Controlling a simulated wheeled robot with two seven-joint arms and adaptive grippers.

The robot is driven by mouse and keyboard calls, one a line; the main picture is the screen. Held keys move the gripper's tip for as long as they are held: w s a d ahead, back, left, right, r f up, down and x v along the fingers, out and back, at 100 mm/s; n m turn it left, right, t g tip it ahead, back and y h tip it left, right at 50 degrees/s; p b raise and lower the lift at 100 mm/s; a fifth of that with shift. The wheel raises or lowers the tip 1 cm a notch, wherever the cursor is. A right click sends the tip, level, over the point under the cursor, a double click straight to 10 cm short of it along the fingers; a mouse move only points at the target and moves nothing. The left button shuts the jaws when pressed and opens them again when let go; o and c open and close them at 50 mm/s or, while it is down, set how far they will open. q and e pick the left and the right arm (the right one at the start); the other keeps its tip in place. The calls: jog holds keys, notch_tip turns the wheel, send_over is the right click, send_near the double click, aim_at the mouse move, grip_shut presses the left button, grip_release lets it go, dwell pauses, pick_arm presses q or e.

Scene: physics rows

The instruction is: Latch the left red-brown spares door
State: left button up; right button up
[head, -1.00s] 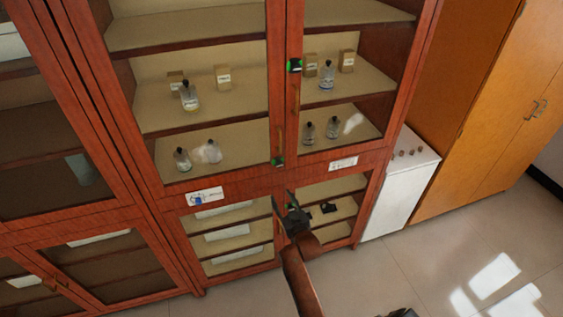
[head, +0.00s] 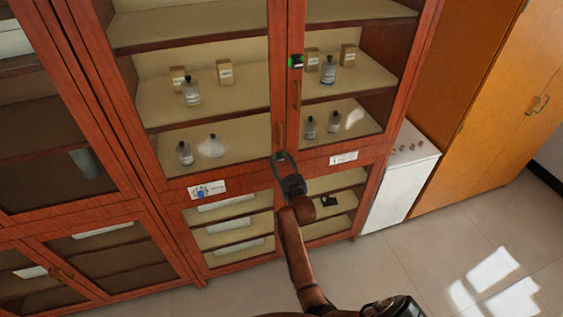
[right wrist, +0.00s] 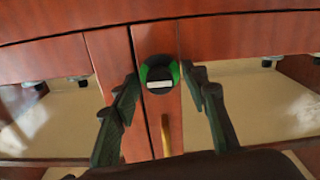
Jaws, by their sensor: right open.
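The left red-brown door (head: 160,133) is a glazed upper cabinet door and looks closed against its neighbour. A dark round latch knob (head: 279,157) sits at its lower right corner; in the right wrist view the knob (right wrist: 160,74) shows a green ring and a pale bar. My right gripper (head: 284,168) reaches up to this knob from below. In the right wrist view its open fingers (right wrist: 160,82) stand either side of the knob, with gaps visible. I cannot tell whether a fingertip touches the door. My left gripper is not in view.
A second green-and-black latch (head: 296,62) sits higher on the right door's edge. Bottles and small boxes stand on shelves behind the glass. Lower glazed doors lie below. A white cabinet (head: 398,185) and an orange cupboard (head: 490,110) stand right; the floor (head: 440,250) in front is clear.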

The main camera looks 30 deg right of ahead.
grip_shut()
dwell(0.5)
jog(key=shift+m, duration=0.3)
jog(key=shift+r+m+p, duration=0.15)
jog(key=shift+m+p, duration=1.05)
jog(key=m+p, duration=0.3)
jog(key=m, duration=0.2)
jog(key=shift+m, duration=0.3)
jog(key=m+p, duration=0.2)
jog(key=m, duration=0.3)
jog(key=shift+p, duration=0.4)
jog(key=shift+m+p, duration=0.65)
jog(key=shift+m, duration=1.75)
